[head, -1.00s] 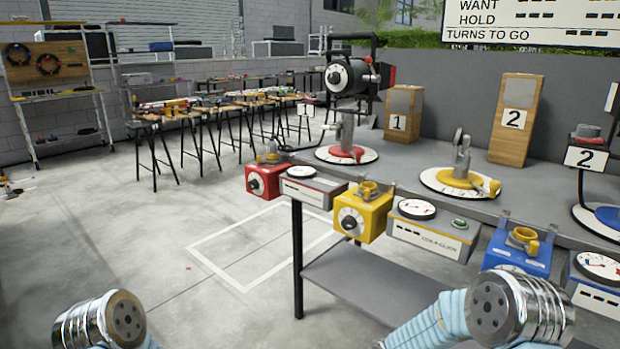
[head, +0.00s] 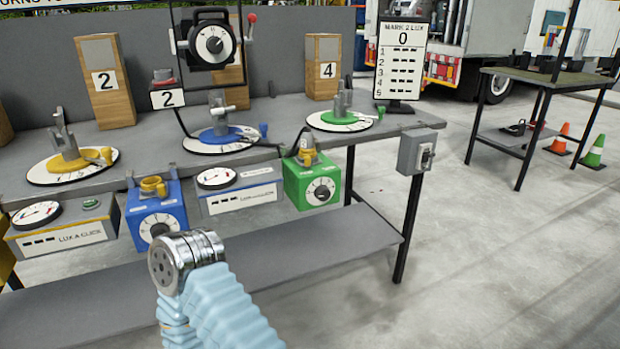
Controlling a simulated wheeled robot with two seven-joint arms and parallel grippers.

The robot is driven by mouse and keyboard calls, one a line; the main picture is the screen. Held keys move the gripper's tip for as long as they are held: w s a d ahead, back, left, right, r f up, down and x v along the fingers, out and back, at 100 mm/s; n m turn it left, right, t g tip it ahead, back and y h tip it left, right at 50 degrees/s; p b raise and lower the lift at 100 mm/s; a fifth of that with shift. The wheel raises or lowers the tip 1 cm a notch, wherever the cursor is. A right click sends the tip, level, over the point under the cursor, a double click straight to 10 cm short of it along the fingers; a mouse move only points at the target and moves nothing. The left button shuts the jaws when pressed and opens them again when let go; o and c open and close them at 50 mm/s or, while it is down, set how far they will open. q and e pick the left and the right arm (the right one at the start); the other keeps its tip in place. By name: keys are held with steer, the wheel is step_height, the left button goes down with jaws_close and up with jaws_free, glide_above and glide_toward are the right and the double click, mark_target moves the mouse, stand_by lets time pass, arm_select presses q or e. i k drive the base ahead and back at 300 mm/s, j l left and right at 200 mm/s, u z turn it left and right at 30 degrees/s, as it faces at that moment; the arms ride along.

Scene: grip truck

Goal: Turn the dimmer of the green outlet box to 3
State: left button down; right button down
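The green outlet box (head: 312,184) hangs on the front edge of the grey bench. Its dimmer (head: 320,191) is a round white-and-black dial on the box's front face. The setting marks are too small to read. A grey-and-yellow socket sits on top of the box with a black cable at it. One of my arms, seemingly the right, comes up from the bottom as a blue sleeve and a metal joint, apart from the green box and to its lower left. Neither gripper's fingers are in view.
A blue outlet box (head: 155,212) and a white meter box (head: 236,190) hang left of the green box. A grey switch box (head: 417,151) is at the bench corner. A lower shelf (head: 300,247) juts out beneath. Open floor and cones (head: 594,151) lie right.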

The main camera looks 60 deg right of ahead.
mark_target(322, 192)
steer(key=z, duration=2.1)
